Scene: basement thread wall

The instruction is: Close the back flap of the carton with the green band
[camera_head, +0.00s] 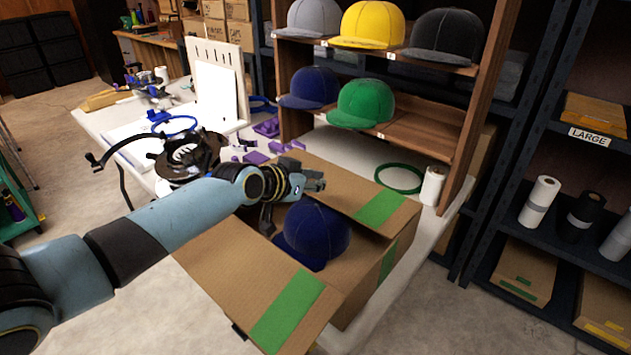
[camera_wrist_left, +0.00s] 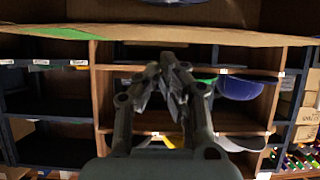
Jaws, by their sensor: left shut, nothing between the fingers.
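The brown carton (camera_head: 362,295) stands on the white table with a green band on its flaps and side. Its back flap (camera_head: 345,195) is open on the far side, with a green stripe (camera_head: 380,208) near its right end. The front flap (camera_head: 235,265) is also open, toward me. A navy cap (camera_head: 315,235) sits inside the carton. My left gripper (camera_head: 316,184) is shut and empty, over the carton at the back flap; contact is unclear. In the left wrist view, the shut fingers (camera_wrist_left: 168,65) show below a cardboard edge (camera_wrist_left: 205,36).
A wooden shelf (camera_head: 470,130) with several caps stands behind the carton. An embroidery-like black device (camera_head: 185,155) and purple pieces (camera_head: 268,127) are at the left.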

